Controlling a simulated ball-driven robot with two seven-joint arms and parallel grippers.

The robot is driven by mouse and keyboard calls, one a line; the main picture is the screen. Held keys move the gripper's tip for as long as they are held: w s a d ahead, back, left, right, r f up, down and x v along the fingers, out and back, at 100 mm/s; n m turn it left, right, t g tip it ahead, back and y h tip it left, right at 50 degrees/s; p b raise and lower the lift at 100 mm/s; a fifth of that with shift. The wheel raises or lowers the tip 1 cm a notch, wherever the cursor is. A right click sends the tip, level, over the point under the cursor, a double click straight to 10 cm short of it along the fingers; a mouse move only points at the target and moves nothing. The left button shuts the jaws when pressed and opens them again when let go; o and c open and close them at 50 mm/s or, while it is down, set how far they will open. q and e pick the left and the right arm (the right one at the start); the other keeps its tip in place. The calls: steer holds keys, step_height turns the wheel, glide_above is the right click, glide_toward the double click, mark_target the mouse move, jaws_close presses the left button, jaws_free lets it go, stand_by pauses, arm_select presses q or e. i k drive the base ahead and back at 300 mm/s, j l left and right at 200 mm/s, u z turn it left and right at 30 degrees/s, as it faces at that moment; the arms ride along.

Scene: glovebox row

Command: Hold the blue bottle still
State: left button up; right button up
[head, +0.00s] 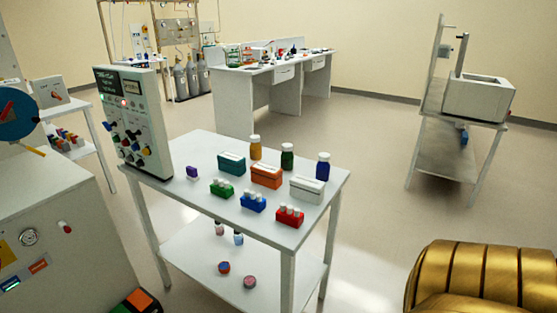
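The blue bottle (323,166) stands upright at the back right of the white table (195,150), with a pale cap. Nothing is touching it from my side. A green bottle (288,157) and an amber bottle (255,148) stand in a row to its left. A white box (307,189) sits in front of it. Neither of my grippers is in view.
Teal (231,164) and orange boxes (267,176) and several small vial racks share the tabletop. A control panel (134,120) stands at its left end. A grey machine (478,98) stands on a bench at right. Floor between is clear.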

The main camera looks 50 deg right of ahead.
mark_target(323, 169)
steer(key=l+u, duration=0.15)
steer(key=l, duration=0.4)
steer(key=l+u, duration=0.15)
steer(key=l, duration=0.4)
steer(key=l+u, duration=0.15)
steer(key=l, duration=0.4)
steer(key=k+l+u, duration=0.1)
steer(key=l, duration=0.45)
steer(key=k+l+u, duration=0.15)
steer(key=l, duration=0.4)
steer(key=k+l+u, duration=0.15)
steer(key=l, duration=0.4)
steer(key=i, duration=0.05)
